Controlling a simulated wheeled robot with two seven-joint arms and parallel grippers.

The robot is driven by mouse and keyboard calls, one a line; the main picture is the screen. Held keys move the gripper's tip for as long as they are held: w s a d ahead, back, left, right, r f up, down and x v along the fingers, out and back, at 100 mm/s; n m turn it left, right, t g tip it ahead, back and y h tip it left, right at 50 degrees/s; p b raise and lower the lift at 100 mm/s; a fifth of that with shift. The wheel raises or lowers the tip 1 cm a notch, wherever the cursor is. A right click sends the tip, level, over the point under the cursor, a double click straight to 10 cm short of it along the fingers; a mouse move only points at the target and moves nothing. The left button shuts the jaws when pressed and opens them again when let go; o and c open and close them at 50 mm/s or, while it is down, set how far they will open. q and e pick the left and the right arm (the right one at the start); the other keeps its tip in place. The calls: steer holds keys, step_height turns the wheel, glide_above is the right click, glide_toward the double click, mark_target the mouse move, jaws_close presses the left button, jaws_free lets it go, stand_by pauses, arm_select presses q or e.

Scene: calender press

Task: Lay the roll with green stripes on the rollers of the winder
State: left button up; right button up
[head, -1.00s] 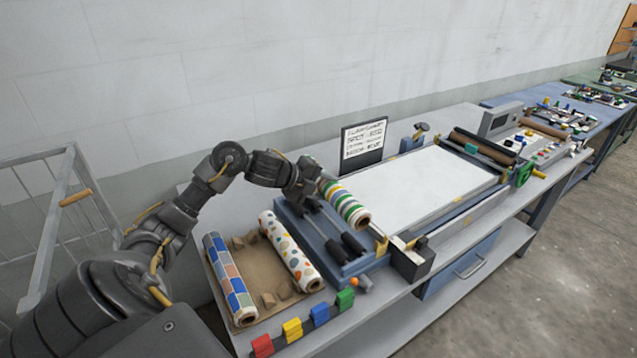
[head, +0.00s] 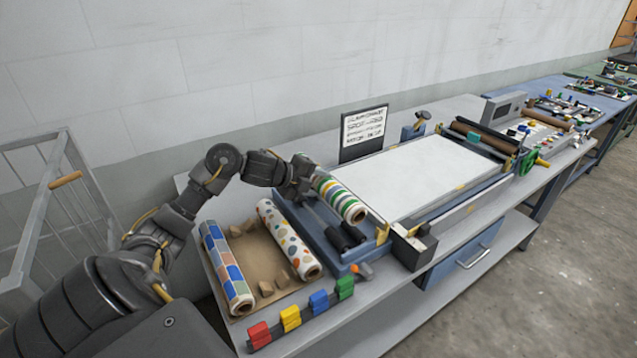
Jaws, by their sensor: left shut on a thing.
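The roll with green stripes (head: 341,199) is white with green, yellow and blue bands. The roll is over the blue winder (head: 355,252) at the near left end of the press. The dark rollers (head: 340,236) of the winder show below and left of the roll. I cannot tell whether the roll touches the winder. My right gripper is not in view.
A checkered roll (head: 226,268) and a dotted roll (head: 289,240) lie on a cardboard tray (head: 262,263) at left. Coloured clips (head: 290,318) line the front edge. A white sheet (head: 405,178) covers the press bed; a sign (head: 363,132) stands behind.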

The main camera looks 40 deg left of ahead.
arm_select(q)
step_height(320, 180, down, 6)
steer(key=b, duration=0.4)
steer(key=shift+r, duration=0.15)
steer(key=shift+f+b, duration=0.4)
steer(key=shift+f+b, duration=0.3)
steer(key=shift+f, duration=0.05)
steer(key=o, duration=1.3)
